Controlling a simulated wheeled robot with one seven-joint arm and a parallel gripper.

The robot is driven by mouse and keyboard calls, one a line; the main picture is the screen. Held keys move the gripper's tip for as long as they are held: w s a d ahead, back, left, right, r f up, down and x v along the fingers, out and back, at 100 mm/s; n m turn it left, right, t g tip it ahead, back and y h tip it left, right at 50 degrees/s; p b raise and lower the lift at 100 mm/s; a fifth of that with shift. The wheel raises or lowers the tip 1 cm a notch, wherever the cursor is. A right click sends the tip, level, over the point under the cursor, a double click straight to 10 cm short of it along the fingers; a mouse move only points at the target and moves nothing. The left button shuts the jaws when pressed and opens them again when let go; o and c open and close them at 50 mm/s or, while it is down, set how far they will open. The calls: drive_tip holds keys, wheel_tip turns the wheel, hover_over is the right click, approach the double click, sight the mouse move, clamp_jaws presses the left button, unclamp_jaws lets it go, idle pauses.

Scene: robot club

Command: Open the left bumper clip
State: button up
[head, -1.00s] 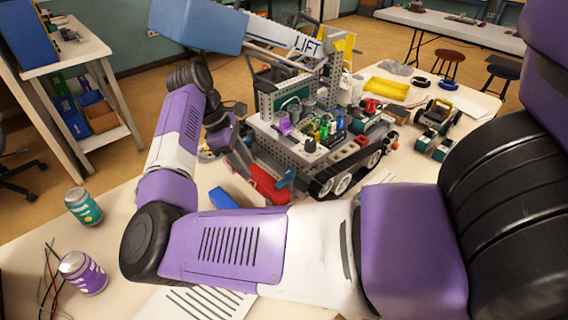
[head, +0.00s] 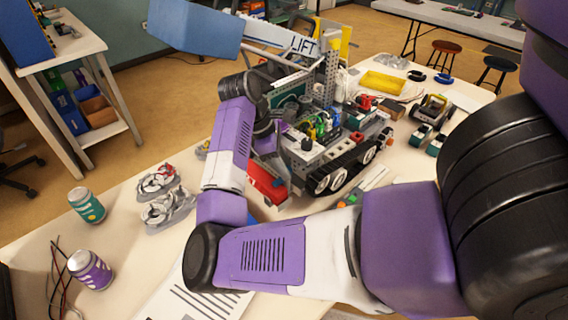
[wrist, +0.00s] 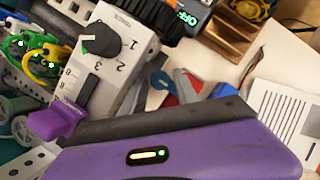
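The club robot's red bumper (head: 266,182) shows in the head view at its near end, low above the table and partly behind my arm. In the wrist view the bumper (wrist: 171,101) is a small red patch, with a blue clip-like part (wrist: 160,81) at its left and another blue part (wrist: 223,91) at its right. I cannot tell whether either clip is open. My gripper (head: 266,141) is by the robot's near end, above the bumper and mostly hidden by my arm. Only its purple housing shows in the wrist view; its fingertips are hidden.
The tracked club robot (head: 335,165) carries wires, a dial panel (wrist: 109,54) and a purple lever (wrist: 58,119). Two cans (head: 87,205) (head: 90,270), grey parts (head: 168,207) and black and red wires (head: 60,285) are at the left. A printed sheet (head: 190,290) lies in front.

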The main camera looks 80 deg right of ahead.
clamp_jaws()
